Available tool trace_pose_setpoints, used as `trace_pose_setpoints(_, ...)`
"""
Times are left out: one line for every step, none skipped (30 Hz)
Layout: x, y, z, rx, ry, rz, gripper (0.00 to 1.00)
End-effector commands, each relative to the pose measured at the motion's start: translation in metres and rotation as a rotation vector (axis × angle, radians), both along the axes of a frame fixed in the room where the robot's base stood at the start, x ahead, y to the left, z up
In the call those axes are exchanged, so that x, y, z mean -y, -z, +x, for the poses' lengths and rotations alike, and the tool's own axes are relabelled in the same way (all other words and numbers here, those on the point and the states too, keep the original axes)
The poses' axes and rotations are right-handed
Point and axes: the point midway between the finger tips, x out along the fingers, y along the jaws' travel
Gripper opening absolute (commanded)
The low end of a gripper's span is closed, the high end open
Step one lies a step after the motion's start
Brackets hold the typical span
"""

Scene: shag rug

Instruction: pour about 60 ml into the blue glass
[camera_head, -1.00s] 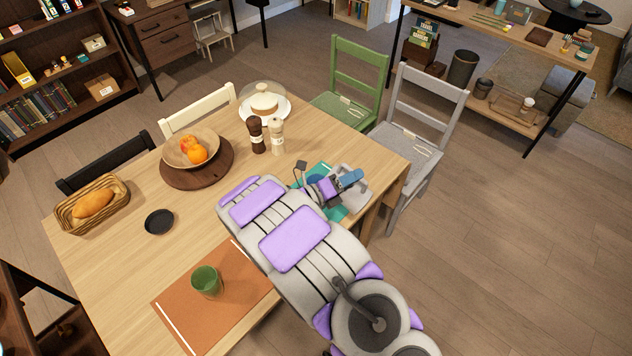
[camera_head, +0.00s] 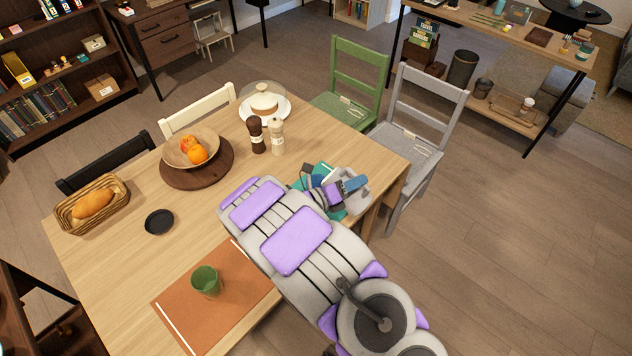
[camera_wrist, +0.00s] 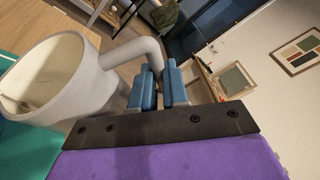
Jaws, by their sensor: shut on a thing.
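A pale grey jug (camera_wrist: 75,75) fills the left of the wrist view, with its wide mouth and cream inside showing. My gripper (camera_wrist: 162,88) has its blue fingers shut on the jug's curved handle. I cannot make out liquid in the jug. In the head view my gripper (camera_head: 350,184) is over the teal placemat (camera_head: 324,168) at the table's right end, and part of the jug (camera_head: 358,203) shows beside it. No blue glass can be made out; my arm and the jug cover much of that mat. A green glass (camera_head: 206,281) stands on the orange placemat.
A grey chair (camera_head: 418,140) stands close by.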

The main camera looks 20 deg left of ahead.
Motion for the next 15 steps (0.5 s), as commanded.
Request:
trace_pose_setpoints(0.005,0.003,0.000,0.014,0.002,0.034,0.00)
trace_pose_setpoints(0.007,0.007,-0.001,0.019,0.002,0.059,0.00)
trace_pose_setpoints(0.009,0.011,-0.002,0.026,0.000,0.092,0.00)
trace_pose_setpoints(0.011,0.015,-0.002,0.032,0.000,0.117,0.00)
trace_pose_setpoints(0.013,0.018,-0.003,0.040,0.001,0.142,0.00)
trace_pose_setpoints(0.015,0.022,-0.003,0.049,0.001,0.173,0.00)
trace_pose_setpoints(0.015,0.026,-0.004,0.053,0.000,0.196,0.00)
trace_pose_setpoints(0.016,0.029,-0.004,0.056,0.000,0.214,0.00)
trace_pose_setpoints(0.017,0.031,-0.004,0.061,0.000,0.232,0.00)
trace_pose_setpoints(0.017,0.031,-0.004,0.063,-0.001,0.240,0.00)
trace_pose_setpoints(0.017,0.032,-0.005,0.064,0.000,0.244,0.00)
trace_pose_setpoints(0.017,0.032,-0.005,0.065,-0.001,0.247,0.00)
trace_pose_setpoints(0.017,0.032,-0.005,0.066,0.000,0.250,0.00)
trace_pose_setpoints(0.018,0.033,-0.005,0.067,-0.001,0.254,0.00)
trace_pose_setpoints(0.019,0.034,-0.005,0.070,-0.001,0.263,0.00)
